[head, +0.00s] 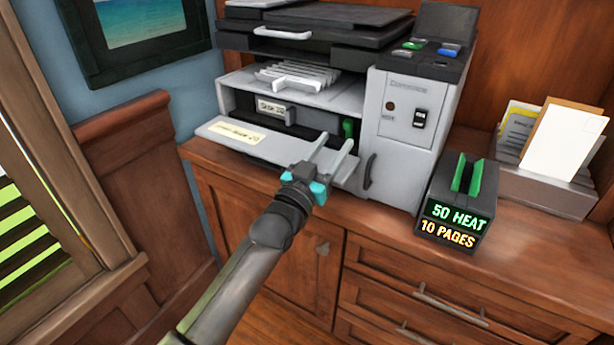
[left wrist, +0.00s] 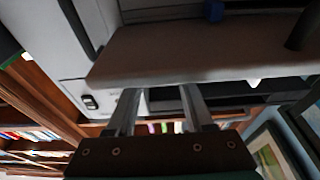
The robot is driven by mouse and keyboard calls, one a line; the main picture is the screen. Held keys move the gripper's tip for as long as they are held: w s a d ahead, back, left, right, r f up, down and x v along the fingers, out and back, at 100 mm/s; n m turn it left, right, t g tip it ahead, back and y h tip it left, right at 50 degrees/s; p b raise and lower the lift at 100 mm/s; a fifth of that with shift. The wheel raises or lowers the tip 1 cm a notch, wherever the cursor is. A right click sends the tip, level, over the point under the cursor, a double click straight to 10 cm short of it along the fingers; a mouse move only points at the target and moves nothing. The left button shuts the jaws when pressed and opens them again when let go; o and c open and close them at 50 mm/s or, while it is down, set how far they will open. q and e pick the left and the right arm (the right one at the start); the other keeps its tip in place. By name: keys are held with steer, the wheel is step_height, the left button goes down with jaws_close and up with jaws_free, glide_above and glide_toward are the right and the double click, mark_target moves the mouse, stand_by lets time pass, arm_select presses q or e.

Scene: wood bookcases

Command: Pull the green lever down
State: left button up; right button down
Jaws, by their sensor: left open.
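The green lever (head: 348,127) is a small upright green piece inside the printer's open front bay, at the bay's right end. The grey and white printer (head: 400,140) stands on the wooden cabinet, with its front flap (head: 240,137) folded down. My left gripper (head: 336,147) is open and empty, its two fingers pointing toward the bay over the right part of the flap, just in front of and below the lever. The left wrist view shows the two open fingers (left wrist: 160,92) close to a flat panel edge. I cannot make out the lever in that view. My right gripper is not in view.
A black box with green tabs and lit text (head: 452,210) stands right of the printer. A holder with envelopes (head: 545,185) is farther right. A dark handle (head: 369,171) sticks out of the printer's front. Drawers lie below the cabinet top.

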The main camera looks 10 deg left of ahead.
arm_select(q)
steer(key=p+v, duration=0.2)
steer(key=v, duration=0.8)
steer(key=shift+s+p, duration=0.3)
steer(key=shift+s, duration=0.05)
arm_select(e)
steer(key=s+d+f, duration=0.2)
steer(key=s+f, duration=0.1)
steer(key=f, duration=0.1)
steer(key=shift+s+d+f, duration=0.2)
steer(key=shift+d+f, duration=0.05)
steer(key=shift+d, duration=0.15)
arm_select(q)
steer(key=shift+a+f, duration=0.1)
